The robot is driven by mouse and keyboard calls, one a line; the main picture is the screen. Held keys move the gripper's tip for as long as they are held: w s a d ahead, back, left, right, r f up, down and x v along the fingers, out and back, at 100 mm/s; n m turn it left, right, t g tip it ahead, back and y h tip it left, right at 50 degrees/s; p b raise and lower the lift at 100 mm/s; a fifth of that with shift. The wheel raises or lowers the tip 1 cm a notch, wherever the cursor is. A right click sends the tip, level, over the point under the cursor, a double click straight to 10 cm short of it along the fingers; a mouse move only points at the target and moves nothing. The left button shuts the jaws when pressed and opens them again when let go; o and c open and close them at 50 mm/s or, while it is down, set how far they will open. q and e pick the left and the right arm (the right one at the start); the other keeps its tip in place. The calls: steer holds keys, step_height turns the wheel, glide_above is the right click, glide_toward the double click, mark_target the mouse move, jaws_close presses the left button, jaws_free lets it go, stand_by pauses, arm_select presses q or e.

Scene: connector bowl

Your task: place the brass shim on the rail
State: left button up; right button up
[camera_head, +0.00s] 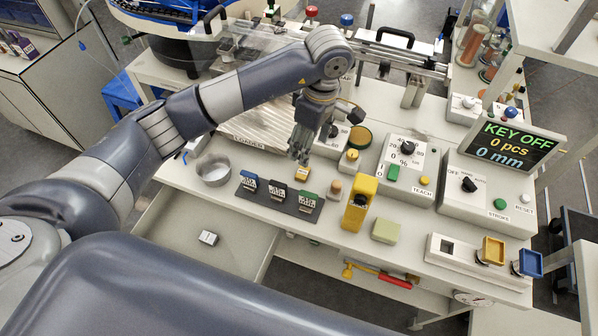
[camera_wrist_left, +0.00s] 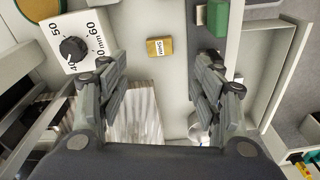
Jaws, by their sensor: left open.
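My left gripper (camera_head: 301,157) points down just above and behind the shim in the head view. Its fingers are spread wide and empty in the left wrist view (camera_wrist_left: 162,75). A long metal rail (camera_head: 405,62) runs along the back of the bench, apart from the gripper. My right gripper is not in view.
A dark tray (camera_head: 262,206) with labelled blocks and a metal bowl (camera_head: 213,170) are left of the shim. A yellow upright block (camera_head: 358,205) and a TEACH control box (camera_head: 405,172) stand to its right. A dial box (camera_wrist_left: 73,48) is close by.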

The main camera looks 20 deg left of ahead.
arm_select(q)
steer(key=n, duration=0.2)
steer(key=p, duration=0.1)
glide_above(303, 172)
steer(key=f, duration=0.3)
steer(key=d+f, duration=0.1)
steer(key=f, duration=0.1)
steer(key=shift+s+f, duration=0.15)
steer(key=shift+f, duration=0.15)
steer(key=f, duration=0.1)
steer(key=f+p, duration=0.2)
steer(key=f, duration=0.1)
steer(key=shift+a+f, duration=0.1)
steer(key=shift+a, duration=0.15)
steer(key=shift+a+f, duration=0.1)
steer(key=shift+f, duration=0.45)
steer(key=c, duration=1.2)
steer(key=shift+c, duration=0.2)
